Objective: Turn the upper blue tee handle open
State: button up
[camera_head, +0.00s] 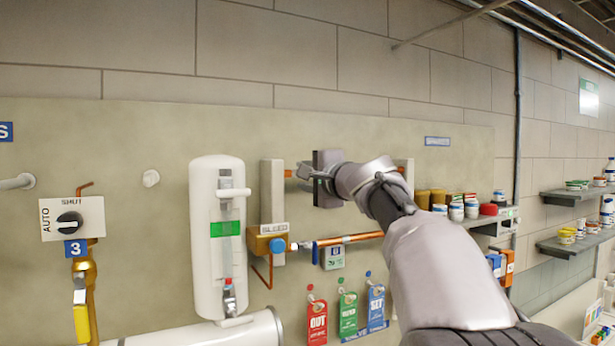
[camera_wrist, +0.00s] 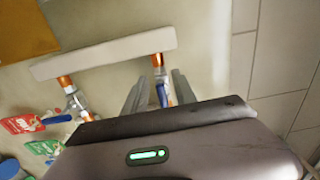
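The upper blue tee handle (camera_wrist: 162,95) shows in the wrist view on a short copper pipe, between the two fingers of my gripper (camera_wrist: 159,98). The fingers stand apart, with a visible gap on each side of the handle. In the head view my gripper (camera_head: 304,174) is at the upper copper pipe, and its body hides the handle there. A lower blue handle (camera_head: 315,254) sits on the lower copper pipe (camera_head: 350,238). It also shows at the left of the wrist view (camera_wrist: 57,119).
A white cylinder (camera_head: 204,270) with a green band stands left of the pipes. Red, green and blue tags (camera_head: 317,322) hang below. A selector valve (camera_head: 70,222) is at far left. Shelves with jars (camera_head: 456,211) are at right.

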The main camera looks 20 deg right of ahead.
jog(key=s+b, duration=0.4)
jog(key=s, duration=1.3)
jog(key=shift+s+d+b, duration=0.2)
jog(key=shift+d+b, duration=0.1)
jog(key=shift+b, duration=0.1)
